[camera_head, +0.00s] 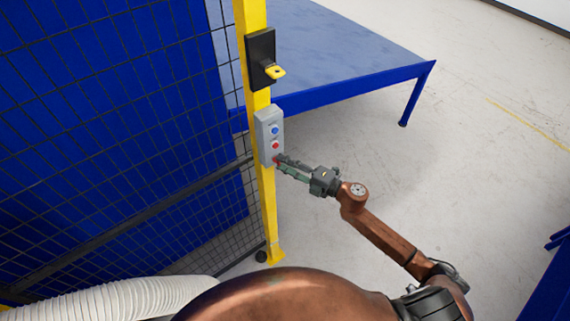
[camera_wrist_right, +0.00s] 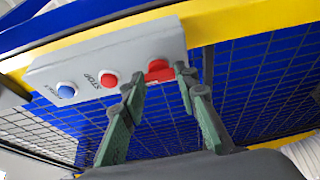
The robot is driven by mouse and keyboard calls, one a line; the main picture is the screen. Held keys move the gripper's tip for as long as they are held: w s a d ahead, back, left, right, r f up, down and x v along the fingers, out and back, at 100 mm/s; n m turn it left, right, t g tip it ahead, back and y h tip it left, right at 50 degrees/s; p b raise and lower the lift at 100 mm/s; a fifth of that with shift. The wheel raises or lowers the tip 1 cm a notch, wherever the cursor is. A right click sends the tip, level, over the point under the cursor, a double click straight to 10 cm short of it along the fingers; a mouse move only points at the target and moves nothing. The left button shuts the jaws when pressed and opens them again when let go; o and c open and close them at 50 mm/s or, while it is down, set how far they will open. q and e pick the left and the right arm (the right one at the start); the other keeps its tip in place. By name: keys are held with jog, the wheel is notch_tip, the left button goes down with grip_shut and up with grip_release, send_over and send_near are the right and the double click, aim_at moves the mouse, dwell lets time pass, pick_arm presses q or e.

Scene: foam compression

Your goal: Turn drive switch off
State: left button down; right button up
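A grey control box (camera_head: 264,122) is fixed to the yellow post, with a blue button (camera_head: 275,131), a red button (camera_head: 275,146) and a red switch at its lower end. In the right wrist view the box (camera_wrist_right: 135,50) shows tilted, with the blue button (camera_wrist_right: 66,90), the red STOP button (camera_wrist_right: 109,79) and the red switch (camera_wrist_right: 158,70). My right gripper (camera_head: 281,163) is at the box's lower end. In the wrist view its green fingers (camera_wrist_right: 155,80) are apart, with the red switch beyond the gap between their tips. I cannot tell whether they touch it. My left gripper is out of view.
The yellow post (camera_head: 268,210) carries a black bracket with a yellow piece (camera_head: 262,58) above the box. Black mesh fencing (camera_head: 120,130) with blue behind is to the left. A blue-edged table (camera_head: 340,60) stands behind.

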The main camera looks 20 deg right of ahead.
jog(key=o, duration=0.4)
jog(key=v, duration=1.2)
